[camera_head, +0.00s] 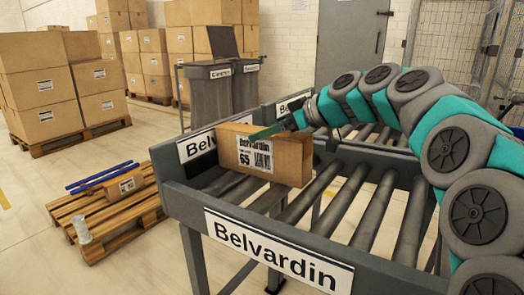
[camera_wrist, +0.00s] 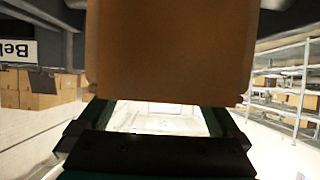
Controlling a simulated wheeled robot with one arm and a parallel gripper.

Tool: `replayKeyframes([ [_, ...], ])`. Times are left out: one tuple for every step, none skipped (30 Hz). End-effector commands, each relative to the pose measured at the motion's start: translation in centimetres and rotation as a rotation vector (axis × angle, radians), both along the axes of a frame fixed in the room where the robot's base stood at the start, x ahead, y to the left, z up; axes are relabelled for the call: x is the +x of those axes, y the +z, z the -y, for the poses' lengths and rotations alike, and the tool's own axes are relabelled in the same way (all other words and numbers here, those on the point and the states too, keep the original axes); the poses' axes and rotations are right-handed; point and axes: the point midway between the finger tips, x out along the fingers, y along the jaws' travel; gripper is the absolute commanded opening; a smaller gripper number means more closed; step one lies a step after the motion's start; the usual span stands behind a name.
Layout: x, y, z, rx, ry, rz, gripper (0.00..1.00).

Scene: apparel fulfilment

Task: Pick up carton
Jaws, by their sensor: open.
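The carton (camera_head: 240,158) is a brown box with a white Belvardin label. It stands on the rollers of the grey conveyor (camera_head: 185,190), near its left end. The wrist view shows a plain brown face of the carton (camera_wrist: 170,55) close up, filling the upper middle. My gripper (camera_head: 268,131) is at the top of the carton, reaching in from the right, with a green finger along the upper edge. In the wrist view, the fingers of my gripper (camera_wrist: 160,112) are spread apart, with their tips at the carton's lower picture edge. Whether they touch it I cannot tell.
Raised side rails with Belvardin signs (camera_head: 278,250) border the conveyor. A wooden pallet (camera_head: 100,215) with a small box and blue bars lies on the floor at left. Stacked boxes (camera_head: 40,85) stand behind it. Grey bins (camera_head: 208,95) stand beyond the conveyor.

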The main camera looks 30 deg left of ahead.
Motion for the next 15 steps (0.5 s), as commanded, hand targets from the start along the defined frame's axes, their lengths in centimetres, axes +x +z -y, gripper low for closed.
replayKeyframes([
  [0.2, -0.3, -0.7, -0.003, 0.002, -0.003, 1.0],
  [0.3, -0.6, -1.1, -0.003, 0.002, -0.003, 1.0],
  [0.2, -0.9, -1.6, -0.003, 0.003, -0.004, 1.0],
  [0.3, -1.0, -2.0, -0.002, 0.003, -0.004, 1.0],
  [0.3, -1.1, -2.2, -0.002, 0.003, -0.003, 1.0],
  [0.3, -1.3, -2.5, -0.001, 0.002, -0.002, 1.0],
  [0.3, -1.3, -2.6, 0.0, 0.001, -0.002, 1.0],
  [0.3, -1.4, -2.7, 0.0, 0.002, -0.001, 1.0],
  [0.4, -1.4, -2.7, 0.001, 0.001, 0.0, 1.0],
  [0.4, -1.4, -2.7, 0.001, 0.001, 0.0, 1.0],
  [0.4, -1.4, -2.7, 0.001, 0.001, 0.0, 1.0],
  [0.4, -1.4, -2.7, 0.001, 0.001, 0.0, 1.0],
  [0.4, -1.4, -2.7, 0.001, 0.001, 0.0, 1.0],
  [0.4, -1.4, -2.7, 0.001, 0.001, 0.0, 0.97],
  [0.4, -1.4, -2.7, 0.001, 0.001, 0.0, 0.92],
])
